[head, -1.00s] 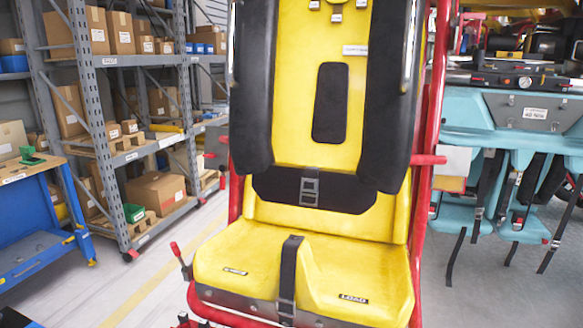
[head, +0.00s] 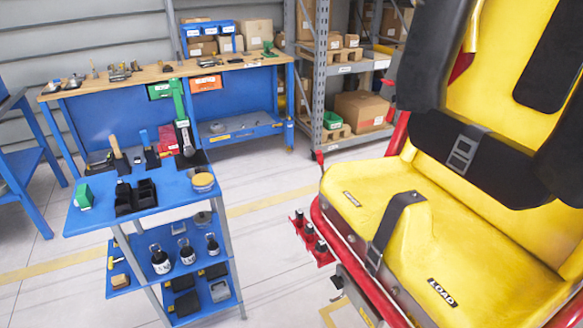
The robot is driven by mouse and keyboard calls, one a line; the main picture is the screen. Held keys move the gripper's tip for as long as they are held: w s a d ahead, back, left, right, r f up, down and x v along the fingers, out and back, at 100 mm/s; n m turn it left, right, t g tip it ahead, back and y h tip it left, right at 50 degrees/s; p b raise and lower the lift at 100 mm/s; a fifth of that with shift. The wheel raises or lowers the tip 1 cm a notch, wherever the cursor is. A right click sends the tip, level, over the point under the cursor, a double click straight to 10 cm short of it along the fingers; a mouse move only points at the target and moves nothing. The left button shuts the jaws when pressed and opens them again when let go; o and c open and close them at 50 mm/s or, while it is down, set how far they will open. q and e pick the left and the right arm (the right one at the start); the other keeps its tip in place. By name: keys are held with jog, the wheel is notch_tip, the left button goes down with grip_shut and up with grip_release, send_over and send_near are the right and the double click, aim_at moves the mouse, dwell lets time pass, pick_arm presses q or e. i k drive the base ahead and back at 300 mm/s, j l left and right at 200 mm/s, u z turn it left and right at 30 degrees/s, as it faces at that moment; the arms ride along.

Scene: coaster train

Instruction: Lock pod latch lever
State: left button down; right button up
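A yellow pod seat (head: 430,235) with black side pads and a black strap fills the right of the head view. A small red-tipped lever (head: 320,159) stands at the left side of the seat, near the red frame. It may be the latch lever; its base is hidden and I cannot tell whether it is locked. Several dark knobs sit on a red bracket (head: 318,251) at the front left of the seat. Neither of my grippers is in view.
A blue tool cart (head: 150,205) with tools on top and bottles below stands left of the seat. A blue workbench (head: 120,110) stands behind it, with grey shelving (head: 318,80) of boxes to its right. Open floor (head: 275,250) lies between cart and seat.

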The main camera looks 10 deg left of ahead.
aim_at(319, 153)
jog(key=l+u, duration=0.2)
jog(key=j+z, duration=0.1)
jog(key=z, duration=1.1)
jog(key=k+j+z, duration=0.2)
jog(key=j+z, duration=0.25)
jog(key=k+j+z, duration=0.4)
jog(key=j, duration=0.15)
jog(key=k+j+z, duration=0.2)
jog(key=j+z, duration=0.25)
jog(key=k+j, duration=0.3)
jog(key=k+j+z, duration=0.1)
jog(key=k+j, duration=0.15)
jog(key=k, duration=0.25)
